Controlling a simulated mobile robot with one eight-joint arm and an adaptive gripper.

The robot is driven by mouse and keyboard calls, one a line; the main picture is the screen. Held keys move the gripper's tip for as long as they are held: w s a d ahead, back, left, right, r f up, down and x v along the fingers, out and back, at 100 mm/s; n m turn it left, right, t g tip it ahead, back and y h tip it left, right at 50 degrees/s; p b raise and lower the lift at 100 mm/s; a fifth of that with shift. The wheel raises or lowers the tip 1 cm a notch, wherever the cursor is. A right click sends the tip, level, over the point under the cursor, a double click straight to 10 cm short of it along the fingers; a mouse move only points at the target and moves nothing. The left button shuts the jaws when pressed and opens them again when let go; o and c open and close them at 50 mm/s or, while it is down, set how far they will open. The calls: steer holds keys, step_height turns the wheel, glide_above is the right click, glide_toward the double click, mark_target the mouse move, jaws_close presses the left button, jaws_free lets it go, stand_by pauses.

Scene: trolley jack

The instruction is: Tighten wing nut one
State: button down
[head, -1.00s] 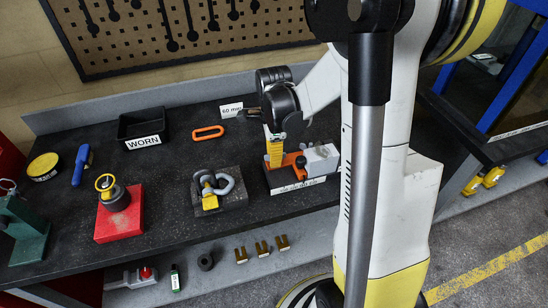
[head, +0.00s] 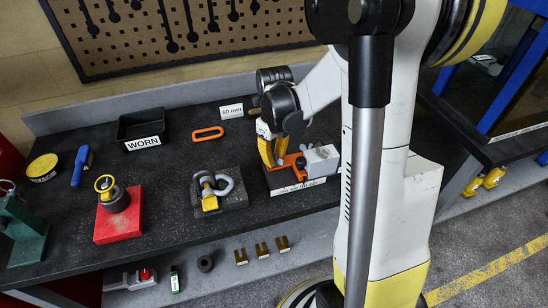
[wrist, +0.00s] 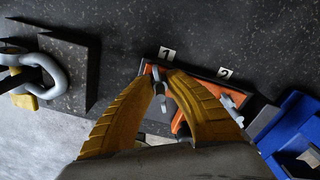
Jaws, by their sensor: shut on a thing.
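My gripper (wrist: 159,82) has its two yellow fingers shut on a small grey wing nut (wrist: 157,76) beside the label "1" (wrist: 166,53) in the wrist view. The fingertips hide part of the nut. In the head view my gripper (head: 272,163) points down at the left end of the orange fixture (head: 291,160). The fixture also shows in the wrist view (wrist: 205,80). A second grey wing nut (wrist: 229,102) sits on the orange part near the label "2" (wrist: 225,73), right of the fingers.
A grey block (head: 322,160) stands right of the fingers. A shackle (head: 215,187) on a dark plate lies to the left. A red block (head: 118,215), the WORN bin (head: 141,128) and an orange link (head: 207,133) are farther off. The bench around the fixture is partly clear.

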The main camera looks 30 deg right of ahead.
mark_target(275, 159)
steer(key=shift+m, duration=2)
steer(key=c, duration=1.3)
jaws_free()
step_height(275, 159, up, 12)
